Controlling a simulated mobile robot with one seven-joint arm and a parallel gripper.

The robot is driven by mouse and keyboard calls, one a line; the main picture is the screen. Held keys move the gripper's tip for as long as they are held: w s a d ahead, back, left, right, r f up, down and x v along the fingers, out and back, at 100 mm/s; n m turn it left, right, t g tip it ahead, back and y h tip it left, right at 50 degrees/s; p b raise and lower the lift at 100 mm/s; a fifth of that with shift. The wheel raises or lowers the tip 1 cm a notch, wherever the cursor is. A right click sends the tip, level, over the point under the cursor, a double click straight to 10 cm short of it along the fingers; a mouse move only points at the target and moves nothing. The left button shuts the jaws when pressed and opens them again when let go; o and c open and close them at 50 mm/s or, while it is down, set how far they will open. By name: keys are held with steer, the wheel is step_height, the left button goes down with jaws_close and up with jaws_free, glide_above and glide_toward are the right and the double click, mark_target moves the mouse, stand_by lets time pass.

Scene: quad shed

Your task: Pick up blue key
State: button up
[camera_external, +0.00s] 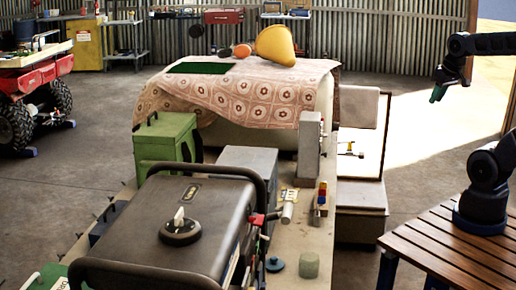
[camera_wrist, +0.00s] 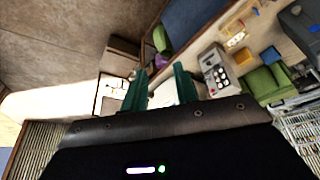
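I cannot make out a blue key for certain in either view. A small item with red, yellow and blue parts (camera_external: 321,195) stands on the bench at its right edge; it is too small to tell what it is. My gripper (camera_external: 437,92) hangs in the air at the upper right of the external view, apart from the bench. In the wrist view, its two green fingers (camera_wrist: 160,90) stand apart with nothing clearly held between them.
The bench (camera_external: 305,236) holds a black case (camera_external: 190,225), a green box (camera_external: 165,140), a dark teal disc (camera_external: 275,264) and a green cylinder (camera_external: 309,265). A patterned cloth (camera_external: 240,100) lies behind. A slatted wooden table (camera_external: 455,250) is at the lower right.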

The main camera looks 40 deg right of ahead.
steer(key=w+a+f+n+g, duration=0.1)
steer(key=w+a+f+n, duration=0.1)
steer(key=w+a, duration=0.5)
steer(key=n+g, duration=0.3)
steer(key=n, duration=0.4)
glide_above(322, 197)
step_height(322, 197, down, 21)
steer(key=shift+w+f, duration=0.1)
steer(key=shift+f, duration=5.45)
jaws_close()
